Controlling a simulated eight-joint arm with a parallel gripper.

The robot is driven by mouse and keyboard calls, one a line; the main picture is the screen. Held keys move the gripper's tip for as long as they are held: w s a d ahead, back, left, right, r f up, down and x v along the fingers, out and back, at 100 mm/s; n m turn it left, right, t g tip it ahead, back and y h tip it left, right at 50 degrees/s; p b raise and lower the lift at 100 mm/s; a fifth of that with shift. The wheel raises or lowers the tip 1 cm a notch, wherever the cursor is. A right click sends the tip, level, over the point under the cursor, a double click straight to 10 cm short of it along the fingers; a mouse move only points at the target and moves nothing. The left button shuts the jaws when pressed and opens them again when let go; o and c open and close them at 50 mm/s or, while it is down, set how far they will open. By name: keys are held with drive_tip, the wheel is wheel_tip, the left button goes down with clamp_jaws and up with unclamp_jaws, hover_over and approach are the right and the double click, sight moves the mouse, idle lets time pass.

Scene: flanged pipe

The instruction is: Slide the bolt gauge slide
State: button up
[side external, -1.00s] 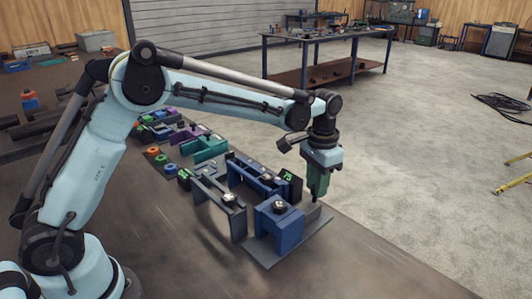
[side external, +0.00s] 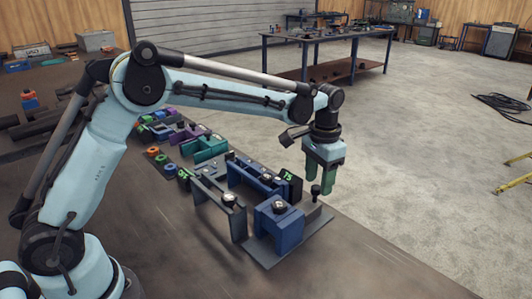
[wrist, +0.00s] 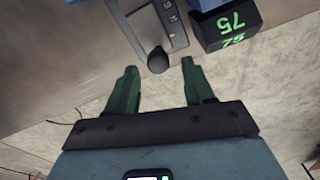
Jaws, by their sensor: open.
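The bolt gauge slide appears to be the small plate with a black knob (side external: 316,190) at the right end of the grey base plate (side external: 290,249), beside a blue block (side external: 279,226). In the wrist view the knob (wrist: 158,60) stands on a grey marked plate (wrist: 158,27). My gripper (side external: 322,187) is open, its green fingers pointing down just above and around the knob's position. In the wrist view the fingertips (wrist: 160,67) lie on either side of the knob, with gaps on both sides. Nothing is held.
A black display reading 75 (side external: 289,182) stands close behind the knob; it also shows in the wrist view (wrist: 231,27). A grey bracket (side external: 222,203) and a long blue fixture (side external: 258,180) lie to the left. The bench edge is close on the right.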

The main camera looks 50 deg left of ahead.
wheel_tip(320, 180, up, 11)
idle(0.4)
drive_tip(key=s+a+r+n+t, duration=0.2)
drive_tip(key=s+a+t, duration=0.25)
drive_tip(key=s, duration=0.65)
drive_tip(key=shift+s+a+f+n+t, duration=0.15)
drive_tip(key=shift+s+a+f+t, duration=0.4)
drive_tip(key=shift+s+f, duration=0.9)
drive_tip(key=shift+s+a+f+n+t, duration=0.2)
drive_tip(key=shift+s+a+f+t, duration=0.3)
drive_tip(key=shift+s+f, duration=0.9)
drive_tip(key=shift+s+a+f+n+t, duration=0.25)
drive_tip(key=shift+s+a+f, duration=0.6)
drive_tip(key=shift+s, duration=1.05)
drive_tip(key=shift+d, duration=0.15)
